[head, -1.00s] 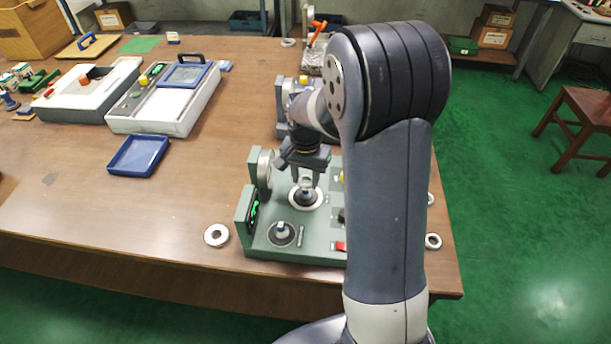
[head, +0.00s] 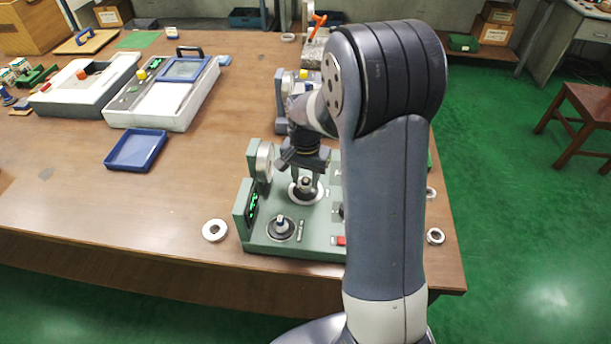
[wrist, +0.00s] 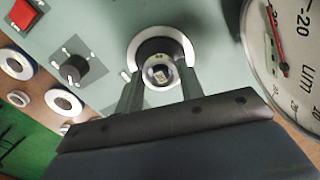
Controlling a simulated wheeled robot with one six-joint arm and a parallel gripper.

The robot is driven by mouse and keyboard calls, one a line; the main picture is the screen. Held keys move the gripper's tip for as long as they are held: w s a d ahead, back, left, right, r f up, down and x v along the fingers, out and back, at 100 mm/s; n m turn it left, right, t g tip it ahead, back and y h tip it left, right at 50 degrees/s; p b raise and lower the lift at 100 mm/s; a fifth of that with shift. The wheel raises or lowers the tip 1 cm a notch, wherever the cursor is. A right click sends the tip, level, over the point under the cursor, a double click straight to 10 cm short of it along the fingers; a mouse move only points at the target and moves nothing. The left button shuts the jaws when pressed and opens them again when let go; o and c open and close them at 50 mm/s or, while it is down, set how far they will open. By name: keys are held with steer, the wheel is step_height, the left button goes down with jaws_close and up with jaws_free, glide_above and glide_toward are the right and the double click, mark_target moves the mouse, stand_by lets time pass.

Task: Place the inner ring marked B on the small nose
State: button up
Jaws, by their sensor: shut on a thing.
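My gripper (head: 306,185) points down over the green fixture (head: 325,232). In the wrist view its two fingers (wrist: 160,88) are shut on a small round metallic piece (wrist: 159,73) with a pale mark; I cannot read a letter on it. A pale ring (head: 293,197) surrounds a dark disc directly beneath; it also shows in the wrist view (wrist: 187,48). Whether the held piece touches the post there is unclear. A second, smaller post (head: 282,223) on a dark disc stands at the fixture's front left, apart from my gripper. A loose ring (head: 215,240) lies left of the fixture.
A round dial gauge (wrist: 285,55) stands close to my gripper. A black knob (wrist: 72,69) and a red switch (wrist: 22,15) are on the fixture. Another ring (head: 435,244) lies near the table's right edge. A blue tray (head: 135,151) is at left; the table between is clear.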

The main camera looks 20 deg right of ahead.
steer(key=shift+f+b, duration=0.65)
steer(key=shift+f, duration=0.35)
steer(key=o, duration=1.1)
step_height(320, 180, up, 11)
steer(key=shift+f, duration=0.1)
